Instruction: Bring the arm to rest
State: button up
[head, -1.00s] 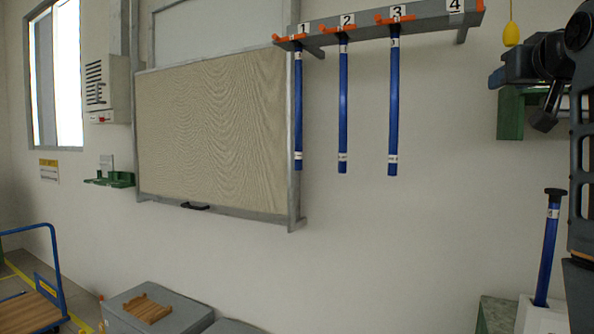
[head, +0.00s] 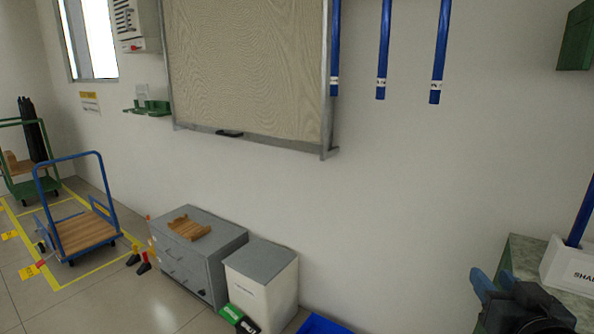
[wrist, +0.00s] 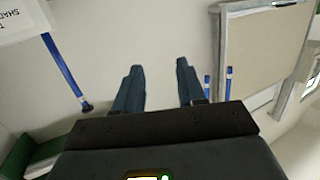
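My gripper (wrist: 158,85) shows in the wrist view with its two dark blue fingers apart and nothing between them. In the head view part of my gripper (head: 484,285) shows at the lower right, beside a bench. Three blue rods hang on the wall at the top of the head view: a left one (head: 335,50), a middle one (head: 384,50) and a right one (head: 440,50). Their upper ends are out of frame. Another blue rod (head: 583,215) stands tilted in a white labelled holder (head: 572,268) at the right edge.
A grey cabinet (head: 215,270) with a wooden cradle (head: 188,228) on it and a white bin (head: 270,290) stand along the wall. A blue cart (head: 80,232) stands at left. A green wall bracket (head: 577,40) is upper right. The wall between is clear.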

jog(key=s+a+f+y, duration=0.1)
jog(key=s+a+f, duration=0.1)
jog(key=s+f, duration=0.35)
jog(key=s+a+f+n, duration=0.1)
jog(key=s+a+f, duration=0.15)
jog(key=s, duration=0.65)
jog(key=s+a+f+y, duration=0.1)
jog(key=s+a+f, duration=0.2)
jog(key=s, duration=0.4)
jog(key=s+a+r, duration=0.1)
jog(key=s, duration=0.8)
jog(key=s+a+r+n+g+y, duration=0.1)
jog(key=s+r, duration=0.1)
jog(key=s, duration=0.8)
jog(key=shift+a+r, duration=0.3)
jog(key=shift+o, duration=0.2)
